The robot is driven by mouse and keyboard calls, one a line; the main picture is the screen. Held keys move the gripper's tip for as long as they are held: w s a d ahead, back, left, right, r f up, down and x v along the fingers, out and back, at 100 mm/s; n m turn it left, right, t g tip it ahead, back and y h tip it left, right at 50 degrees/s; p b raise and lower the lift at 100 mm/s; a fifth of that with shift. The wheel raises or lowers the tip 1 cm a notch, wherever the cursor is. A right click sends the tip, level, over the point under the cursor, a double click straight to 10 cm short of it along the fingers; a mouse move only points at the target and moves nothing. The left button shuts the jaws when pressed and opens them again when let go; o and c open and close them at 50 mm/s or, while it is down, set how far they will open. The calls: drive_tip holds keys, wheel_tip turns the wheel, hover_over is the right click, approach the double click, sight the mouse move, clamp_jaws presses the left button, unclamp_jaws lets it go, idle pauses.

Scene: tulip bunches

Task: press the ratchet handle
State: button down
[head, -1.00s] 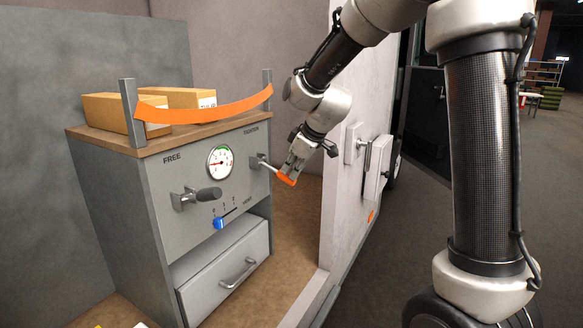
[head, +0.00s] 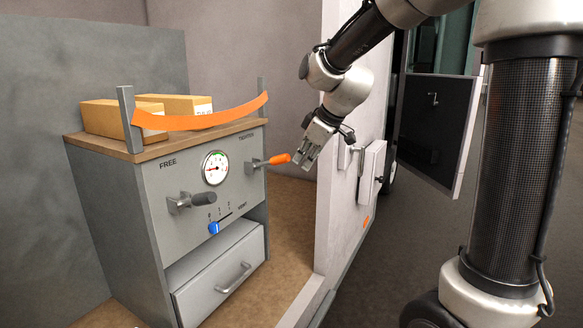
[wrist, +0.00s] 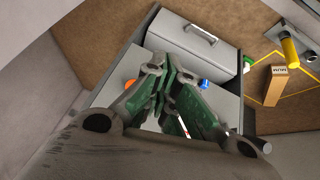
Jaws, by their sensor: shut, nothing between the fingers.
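The ratchet handle is a short metal lever with an orange grip (head: 279,159), on the front right of the grey cabinet (head: 180,220) beside the TIGHTEN label. It sticks out to the right, tilted slightly up. My gripper (head: 302,164) is shut and empty just right of the grip's end; I cannot tell whether they touch. In the wrist view my closed green-padded fingers (wrist: 165,75) cover much of the panel, and a bit of orange (wrist: 130,85) shows left of them. The orange strap (head: 205,117) hangs sagging between two posts above the cabinet top.
Cardboard boxes (head: 112,118) sit on the cabinet top behind the strap. A gauge (head: 215,168), a dark-gripped crank (head: 203,198) and a blue slider (head: 214,228) are on the panel. A pale wall (head: 345,200) with boxes stands close right of my gripper.

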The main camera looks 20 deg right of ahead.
drive_tip(key=s, duration=0.1)
drive_tip(key=s+d+r, duration=0.1)
drive_tip(key=s+d, duration=0.1)
drive_tip(key=shift+r, duration=0.3)
idle(0.5)
drive_tip(key=w+a+r+n, duration=0.2)
drive_tip(key=w+a+r, duration=0.4)
drive_tip(key=w+a, duration=0.15)
wheel_tip(320, 180, up, 8)
drive_tip(key=w+m+g+h, duration=0.1)
drive_tip(key=m, duration=0.1)
drive_tip(key=shift+a, duration=0.35)
drive_tip(key=shift+w+f, duration=0.1)
drive_tip(key=shift+f, duration=0.05)
